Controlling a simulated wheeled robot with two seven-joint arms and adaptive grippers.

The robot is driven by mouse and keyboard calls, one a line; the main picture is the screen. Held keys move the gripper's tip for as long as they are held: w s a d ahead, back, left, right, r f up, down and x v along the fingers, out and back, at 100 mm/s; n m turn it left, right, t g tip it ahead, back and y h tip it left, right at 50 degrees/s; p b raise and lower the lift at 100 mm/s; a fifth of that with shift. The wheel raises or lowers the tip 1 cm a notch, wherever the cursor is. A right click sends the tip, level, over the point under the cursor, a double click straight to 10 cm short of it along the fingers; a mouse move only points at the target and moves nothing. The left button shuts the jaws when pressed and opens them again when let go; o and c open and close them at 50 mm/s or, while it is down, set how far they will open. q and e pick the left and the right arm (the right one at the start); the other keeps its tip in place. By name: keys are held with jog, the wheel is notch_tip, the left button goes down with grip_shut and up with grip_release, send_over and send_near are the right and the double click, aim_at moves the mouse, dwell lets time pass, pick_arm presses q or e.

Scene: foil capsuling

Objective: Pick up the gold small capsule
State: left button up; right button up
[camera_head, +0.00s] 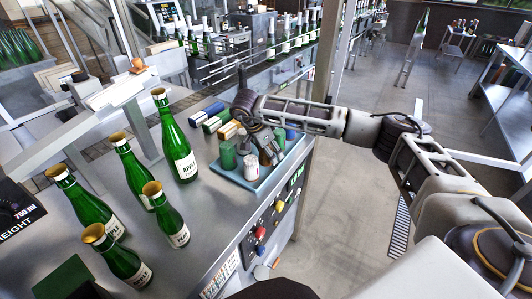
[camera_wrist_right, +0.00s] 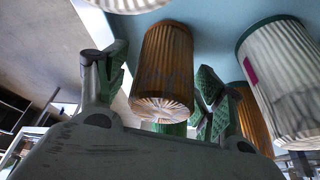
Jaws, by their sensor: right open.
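In the right wrist view, a gold ribbed capsule (camera_wrist_right: 165,65) is between the two open fingers of my right gripper (camera_wrist_right: 162,72). I see gaps beside it, and the fingers are not closed on it. A second gold capsule (camera_wrist_right: 256,112) is partly hidden behind the right finger and a white capsule. In the head view, my right gripper (camera_head: 264,140) reaches down over the blue tray (camera_head: 262,188) at the table's right edge. It hides most of what stands there. My left gripper is not in view.
The tray also holds a white capsule (camera_head: 251,166) and a green capsule (camera_head: 228,155), close to my right gripper. Several gold-topped green bottles (camera_head: 178,145) stand left on the steel table. Small coloured boxes (camera_head: 212,117) lie behind the tray.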

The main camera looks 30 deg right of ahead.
jog(key=c, duration=0.7)
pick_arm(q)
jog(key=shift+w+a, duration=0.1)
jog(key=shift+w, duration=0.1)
pick_arm(e)
jog(key=shift+c, duration=0.2)
jog(key=shift+r, duration=0.1)
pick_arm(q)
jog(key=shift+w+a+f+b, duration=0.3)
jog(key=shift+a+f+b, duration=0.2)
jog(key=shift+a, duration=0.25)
pick_arm(e)
notch_tip(320, 180, up, 10)
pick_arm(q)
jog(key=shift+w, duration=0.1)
